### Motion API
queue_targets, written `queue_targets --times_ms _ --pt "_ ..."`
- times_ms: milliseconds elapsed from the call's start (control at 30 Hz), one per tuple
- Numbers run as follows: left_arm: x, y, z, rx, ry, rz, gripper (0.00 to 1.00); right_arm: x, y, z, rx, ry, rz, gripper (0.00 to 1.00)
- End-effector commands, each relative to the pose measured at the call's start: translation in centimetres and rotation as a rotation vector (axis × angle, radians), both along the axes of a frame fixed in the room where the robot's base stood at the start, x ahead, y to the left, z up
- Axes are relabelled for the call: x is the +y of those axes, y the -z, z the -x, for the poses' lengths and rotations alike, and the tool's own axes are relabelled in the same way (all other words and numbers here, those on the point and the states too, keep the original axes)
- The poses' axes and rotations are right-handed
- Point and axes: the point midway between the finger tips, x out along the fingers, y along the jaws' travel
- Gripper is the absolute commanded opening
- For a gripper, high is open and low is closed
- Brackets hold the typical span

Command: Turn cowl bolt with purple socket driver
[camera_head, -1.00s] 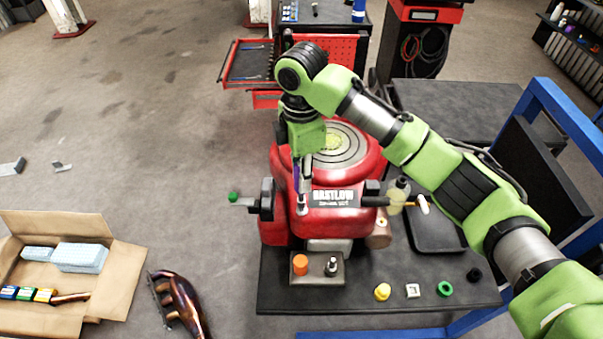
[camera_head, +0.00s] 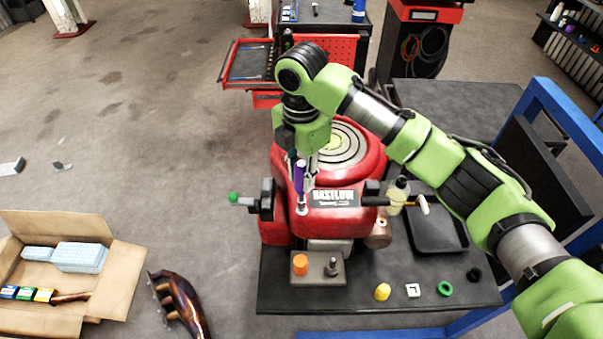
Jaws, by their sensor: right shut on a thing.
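The purple socket driver (camera_head: 299,176) stands upright over the front left of the red engine cowl (camera_head: 345,221). Its lower end is at the cowl bolt (camera_head: 302,209), which is small and mostly covered by the driver tip. My right gripper (camera_head: 305,162) points down and is shut on the driver's upper part. Its fingers are partly hidden by the green wrist. My left gripper does not show.
A black bench (camera_head: 285,285) carries the engine, a small block with an orange cap (camera_head: 300,264), a yellow cap (camera_head: 382,291), a green ring (camera_head: 445,288) and a black tray (camera_head: 437,232). A cardboard box (camera_head: 118,290) and an exhaust pipe (camera_head: 182,300) lie at left.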

Motion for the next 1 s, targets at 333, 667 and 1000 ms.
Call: queue_targets --times_ms 333,667,1000 --pt "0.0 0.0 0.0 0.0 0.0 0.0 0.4 -0.1 0.0 0.0 -0.004 -0.018 -0.001 0.0" --pt "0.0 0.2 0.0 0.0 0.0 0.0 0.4 -0.1 0.7 0.0 -0.004 -0.017 -0.001 0.0" --pt "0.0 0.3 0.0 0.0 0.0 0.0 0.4 -0.1 1.6 0.0 -0.004 -0.017 -0.001 0.0"
